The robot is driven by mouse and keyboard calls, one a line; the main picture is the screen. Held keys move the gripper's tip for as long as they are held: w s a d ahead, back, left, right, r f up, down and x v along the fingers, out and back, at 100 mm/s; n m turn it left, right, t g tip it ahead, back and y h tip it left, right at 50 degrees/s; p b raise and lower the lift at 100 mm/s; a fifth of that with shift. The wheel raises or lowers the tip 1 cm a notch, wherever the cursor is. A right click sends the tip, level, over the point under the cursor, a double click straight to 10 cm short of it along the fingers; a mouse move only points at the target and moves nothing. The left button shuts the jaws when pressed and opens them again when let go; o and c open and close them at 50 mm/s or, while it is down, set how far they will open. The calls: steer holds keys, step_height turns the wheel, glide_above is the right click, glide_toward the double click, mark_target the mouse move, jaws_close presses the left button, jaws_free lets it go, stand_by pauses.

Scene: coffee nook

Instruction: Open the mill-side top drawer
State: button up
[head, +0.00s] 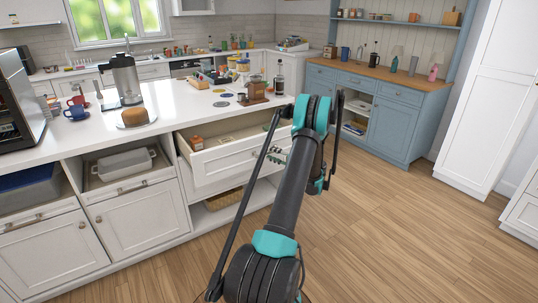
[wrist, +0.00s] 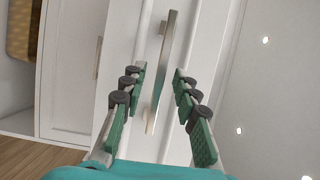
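The mill (head: 255,92), with a wooden base, stands on the white island counter. Below it the top drawer (head: 225,163) is pulled out; its inside shows, with a small brown-and-white container (head: 197,143) at its left end. In the wrist view the white drawer front (wrist: 203,40) carries a metal bar handle (wrist: 166,60). My gripper (wrist: 158,82) is open, its teal-padded fingers on either side of the handle, with gaps visible between pads and bar. In the head view my arm hides the drawer's right end and most of the gripper.
An open shelf with a basket (head: 222,199) lies under the drawer. Further left are a bay with a grey tray (head: 125,163) and cabinet doors. A blue sideboard (head: 390,118) stands at the back right. The wood floor (head: 400,235) is clear at right.

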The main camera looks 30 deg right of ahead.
steer(key=v, duration=1)
